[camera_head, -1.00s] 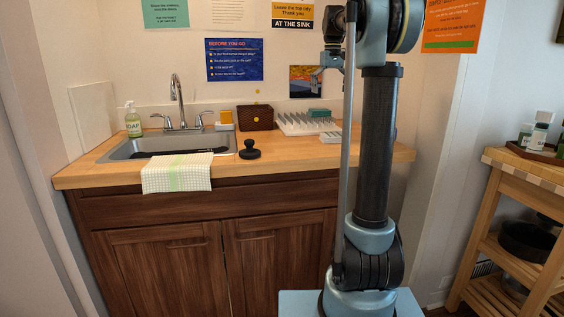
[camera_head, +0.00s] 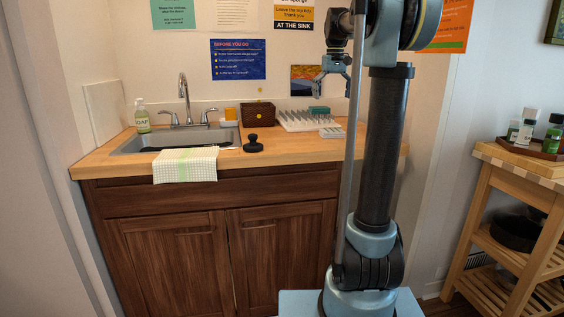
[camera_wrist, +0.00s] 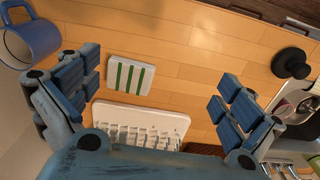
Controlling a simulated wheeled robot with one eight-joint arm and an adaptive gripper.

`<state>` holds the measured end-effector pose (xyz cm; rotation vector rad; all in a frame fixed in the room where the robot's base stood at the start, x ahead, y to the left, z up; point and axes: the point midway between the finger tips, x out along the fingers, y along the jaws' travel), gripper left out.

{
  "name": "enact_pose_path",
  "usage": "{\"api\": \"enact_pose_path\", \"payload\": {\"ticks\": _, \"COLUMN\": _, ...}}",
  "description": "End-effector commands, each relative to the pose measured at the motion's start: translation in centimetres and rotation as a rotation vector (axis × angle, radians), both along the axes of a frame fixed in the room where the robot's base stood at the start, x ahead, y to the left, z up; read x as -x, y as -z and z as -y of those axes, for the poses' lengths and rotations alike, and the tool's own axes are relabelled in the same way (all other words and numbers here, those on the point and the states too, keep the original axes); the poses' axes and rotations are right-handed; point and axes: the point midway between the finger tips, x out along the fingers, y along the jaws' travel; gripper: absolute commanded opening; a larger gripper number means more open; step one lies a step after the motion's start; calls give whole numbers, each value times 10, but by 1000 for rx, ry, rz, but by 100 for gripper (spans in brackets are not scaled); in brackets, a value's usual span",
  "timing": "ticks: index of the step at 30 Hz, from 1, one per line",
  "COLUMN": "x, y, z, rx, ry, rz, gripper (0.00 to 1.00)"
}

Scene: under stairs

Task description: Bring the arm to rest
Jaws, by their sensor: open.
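My gripper (camera_head: 333,84) hangs from my arm, pointing down, in front of the wall at the back right of the counter in the head view. In the wrist view my gripper (camera_wrist: 158,92) has its two blue fingers spread wide apart with nothing between them. Below it lie a small white block with green stripes (camera_wrist: 131,76) and a white rack (camera_wrist: 150,122) on the wooden counter (camera_wrist: 200,60). My arm is bent at the top, its upper part cut off by the picture's edge.
The counter (camera_head: 300,152) holds a sink (camera_head: 135,143), soap bottle (camera_head: 142,116), towel (camera_head: 186,166), black knobbed object (camera_head: 253,144), brown basket (camera_head: 258,114) and rack (camera_head: 290,118). A blue mug (camera_wrist: 32,40) shows in the wrist view. A wooden cart (camera_head: 483,190) stands at the right.

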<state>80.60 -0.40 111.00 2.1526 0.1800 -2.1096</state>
Motion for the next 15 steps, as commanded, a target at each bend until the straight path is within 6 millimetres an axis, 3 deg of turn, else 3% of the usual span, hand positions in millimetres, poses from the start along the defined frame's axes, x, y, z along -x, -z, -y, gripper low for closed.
{"api": "enact_pose_path", "payload": {"ticks": 8, "x": 60, "y": 28, "z": -2, "rx": -1, "ry": 21, "rz": 24, "gripper": 100}}
{"api": "enact_pose_path", "payload": {"ticks": 15, "x": 128, "y": 70, "z": -4, "rx": -1, "ry": 44, "rz": 54, "gripper": 100}}
